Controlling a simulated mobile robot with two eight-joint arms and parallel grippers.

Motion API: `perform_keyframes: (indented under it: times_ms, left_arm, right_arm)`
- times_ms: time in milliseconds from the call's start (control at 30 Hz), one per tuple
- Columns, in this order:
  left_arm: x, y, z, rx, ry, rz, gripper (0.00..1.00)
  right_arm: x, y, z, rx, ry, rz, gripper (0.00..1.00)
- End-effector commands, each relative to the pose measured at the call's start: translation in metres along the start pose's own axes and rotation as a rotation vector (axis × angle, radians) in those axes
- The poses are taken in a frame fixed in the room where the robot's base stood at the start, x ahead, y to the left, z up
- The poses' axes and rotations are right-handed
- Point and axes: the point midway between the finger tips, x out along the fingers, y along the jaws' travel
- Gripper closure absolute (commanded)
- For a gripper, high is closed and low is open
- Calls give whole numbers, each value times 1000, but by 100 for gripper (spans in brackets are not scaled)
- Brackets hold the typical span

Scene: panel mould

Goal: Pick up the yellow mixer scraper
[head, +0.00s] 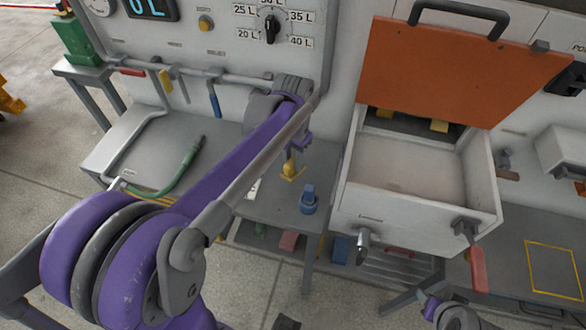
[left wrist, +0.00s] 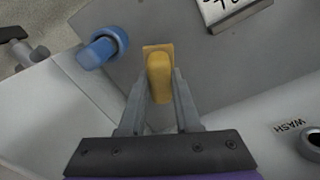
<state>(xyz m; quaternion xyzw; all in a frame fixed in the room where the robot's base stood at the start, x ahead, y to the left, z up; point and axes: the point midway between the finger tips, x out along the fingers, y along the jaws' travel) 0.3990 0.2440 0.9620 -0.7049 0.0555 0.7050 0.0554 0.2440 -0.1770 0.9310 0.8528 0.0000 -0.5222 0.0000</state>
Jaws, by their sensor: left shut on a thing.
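The yellow mixer scraper (head: 291,169) has a rounded handle and a flat, wider end. My left gripper (head: 298,146) is shut on it and holds it over the grey side table in the head view. In the left wrist view the scraper (left wrist: 159,76) sits between the two grey fingers of the left gripper (left wrist: 159,88), its flat end pointing away. Whether it touches the table cannot be told. My right gripper is not seen; only a purple and grey part of my right arm shows at the bottom right.
A blue part (head: 309,200) stands on the grey table (head: 270,208) close to the scraper; it also shows in the left wrist view (left wrist: 103,48). A white box (head: 415,210) with a raised orange lid (head: 460,62) is on the right. A green hose (head: 178,174) lies left.

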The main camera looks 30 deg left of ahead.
Motion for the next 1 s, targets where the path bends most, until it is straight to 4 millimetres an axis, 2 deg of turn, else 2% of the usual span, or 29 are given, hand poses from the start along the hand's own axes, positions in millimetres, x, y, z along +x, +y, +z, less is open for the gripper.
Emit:
perform_keyframes:
  times_ms: [33, 200, 400, 500, 700, 1000]
  left_arm:
    - [-16, 0, 0, 0, 1, 0, 100]
    - [-57, 0, 0, 0, 1, 0, 100]
    - [-93, 0, 0, 0, 0, 0, 100]
    - [-105, 0, 0, 0, 0, 0, 100]
    - [-118, 0, 0, 0, 0, 0, 100]
    - [-121, 0, 0, 0, 0, 0, 100]
  right_arm:
    - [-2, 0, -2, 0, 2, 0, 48]
    - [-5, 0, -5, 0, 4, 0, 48]
    - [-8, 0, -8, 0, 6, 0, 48]
    - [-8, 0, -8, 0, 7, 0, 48]
    - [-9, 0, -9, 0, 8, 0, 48]
    - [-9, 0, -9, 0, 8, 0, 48]
